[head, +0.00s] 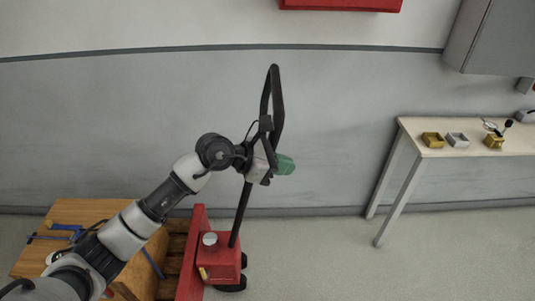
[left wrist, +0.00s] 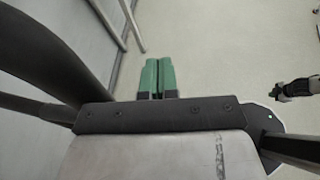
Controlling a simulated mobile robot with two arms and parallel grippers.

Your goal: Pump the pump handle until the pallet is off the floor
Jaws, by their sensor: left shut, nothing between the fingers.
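The pump handle (head: 277,92) is a black loop on a dark shaft, rising from the red pump unit (head: 220,262) and leaning slightly right. My left gripper (head: 286,164) has green fingertips, shut with nothing between them, and pointing right just below the loop. In the left wrist view the green fingers (left wrist: 157,76) lie side by side, and a thick black bar of the handle (left wrist: 55,55) runs along the left. I cannot tell whether hand and handle touch. The wooden pallet (head: 176,245) is at lower left, partly hidden by my arm; its underside is hidden. My right gripper is not identifiable.
A brown load (head: 80,212) with blue tools on top sits over the pallet. A pale table (head: 450,150) with small trays stands at right. A red box (head: 340,3) is on the wall. Floor between pump and table is clear. A small dark object (left wrist: 297,88) is unclear.

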